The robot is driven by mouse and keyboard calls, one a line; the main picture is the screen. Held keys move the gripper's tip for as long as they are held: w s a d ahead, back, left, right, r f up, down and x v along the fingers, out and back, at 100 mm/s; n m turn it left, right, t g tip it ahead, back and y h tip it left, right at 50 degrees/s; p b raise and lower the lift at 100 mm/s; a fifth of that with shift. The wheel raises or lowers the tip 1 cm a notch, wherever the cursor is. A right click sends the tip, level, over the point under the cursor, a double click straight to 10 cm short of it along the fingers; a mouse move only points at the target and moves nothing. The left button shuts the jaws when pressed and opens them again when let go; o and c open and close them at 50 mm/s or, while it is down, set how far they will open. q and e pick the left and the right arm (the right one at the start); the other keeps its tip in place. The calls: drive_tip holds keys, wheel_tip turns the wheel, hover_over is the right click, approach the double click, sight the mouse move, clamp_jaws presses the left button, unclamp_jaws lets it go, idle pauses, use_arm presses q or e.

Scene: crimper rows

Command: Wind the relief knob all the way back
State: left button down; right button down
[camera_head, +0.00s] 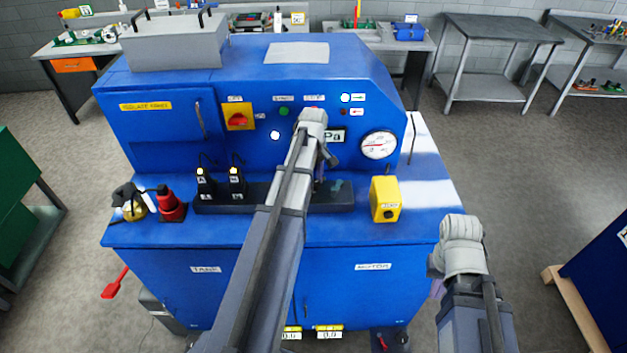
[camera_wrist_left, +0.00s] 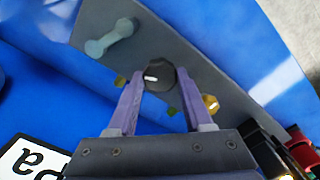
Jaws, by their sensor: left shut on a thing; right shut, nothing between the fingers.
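The round black knob (camera_wrist_left: 157,77) with a short white mark stands on a dark grey block (camera_wrist_left: 195,50) in the left wrist view. My left gripper (camera_wrist_left: 160,84) has its two purple fingers against either side of it and is shut on it. In the head view my left gripper (camera_head: 319,180) points down at the grey block (camera_head: 345,200), and my arm hides the knob. My right gripper (camera_head: 437,287) shows only partly at the lower right, shut and empty, away from the machine's top.
A light blue lever (camera_wrist_left: 112,40) and a brass fitting (camera_wrist_left: 211,104) are on the block near the knob. A pressure gauge (camera_head: 379,145) and a yellow box (camera_head: 385,198) stand to the right. The right front deck is clear.

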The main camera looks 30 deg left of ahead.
sight(314, 183)
use_arm(q)
drive_tip(key=shift+n, duration=0.5)
drive_tip(key=shift+c, duration=1.5)
unclamp_jaws()
drive_tip(key=shift+r, duration=0.15)
wheel_tip(314, 183, up, 8)
drive_tip(key=p, duration=0.8)
drive_tip(key=shift+f, duration=0.2)
drive_tip(key=shift+f, duration=0.1)
